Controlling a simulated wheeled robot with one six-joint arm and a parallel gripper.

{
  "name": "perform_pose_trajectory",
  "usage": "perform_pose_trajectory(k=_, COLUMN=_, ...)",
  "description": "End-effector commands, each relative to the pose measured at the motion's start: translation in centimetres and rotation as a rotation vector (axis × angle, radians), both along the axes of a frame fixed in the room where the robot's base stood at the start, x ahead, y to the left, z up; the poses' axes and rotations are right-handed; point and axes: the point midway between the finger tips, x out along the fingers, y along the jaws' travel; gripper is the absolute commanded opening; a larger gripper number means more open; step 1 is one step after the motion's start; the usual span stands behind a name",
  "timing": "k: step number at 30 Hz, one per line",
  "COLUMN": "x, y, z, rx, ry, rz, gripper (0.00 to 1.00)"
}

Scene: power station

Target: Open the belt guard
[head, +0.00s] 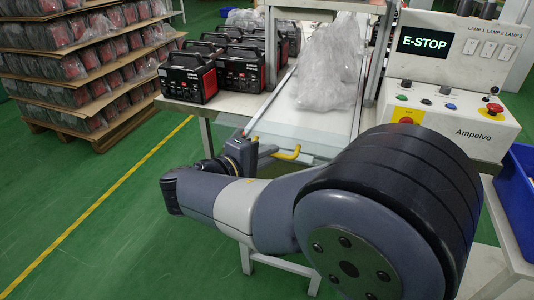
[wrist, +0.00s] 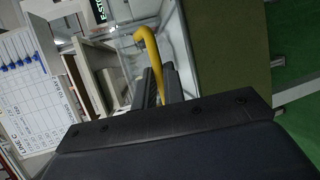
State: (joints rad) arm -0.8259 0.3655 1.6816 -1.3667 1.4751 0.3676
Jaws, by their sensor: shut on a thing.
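The belt guard (head: 318,147) is a clear panel at the near end of the white conveyor, in the middle of the head view. It has a yellow handle (head: 288,155). In the wrist view the yellow handle (wrist: 150,48) curves up from between my fingers. My gripper (head: 268,153) is at the guard's front edge. In the wrist view my gripper (wrist: 161,84) is shut on the handle. The clear panel is hard to make out, so I cannot tell how far it is tilted. My arm hides part of the guard's front.
A plastic-wrapped bundle (head: 331,75) lies on the conveyor. Several black and red power units (head: 188,78) stand to its left. A control box (head: 450,120) with buttons, below a display reading E-STOP (head: 425,44), stands on the right. A blue bin (head: 518,190) is at far right.

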Motion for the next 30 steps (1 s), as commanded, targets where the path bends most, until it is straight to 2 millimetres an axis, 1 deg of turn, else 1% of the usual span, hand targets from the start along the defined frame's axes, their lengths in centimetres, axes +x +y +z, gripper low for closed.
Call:
perform_pose_trajectory(k=1, x=0.2, y=-0.1, z=0.6, rx=0.007, ry=0.018, rz=-0.001, gripper=0.0)
perform_pose_trajectory(k=7, x=1.1, y=-0.4, z=1.3, rx=0.025, ry=0.063, rz=-0.002, gripper=0.0)
perform_pose_trajectory(k=15, x=1.2, y=-0.4, z=1.3, rx=0.023, ry=0.062, rz=0.0, gripper=0.0)
perform_pose_trajectory(k=16, x=1.2, y=-0.4, z=1.3, rx=0.023, ry=0.062, rz=0.0, gripper=0.12)
perform_pose_trajectory(k=23, x=1.2, y=-0.4, z=1.3, rx=0.023, ry=0.062, rz=0.001, gripper=0.31)
perform_pose_trajectory(k=24, x=1.2, y=-0.4, z=1.3, rx=0.023, ry=0.062, rz=0.001, gripper=0.32)
perform_pose_trajectory(k=30, x=1.1, y=-0.4, z=1.3, rx=0.023, ry=0.062, rz=0.001, gripper=0.32)
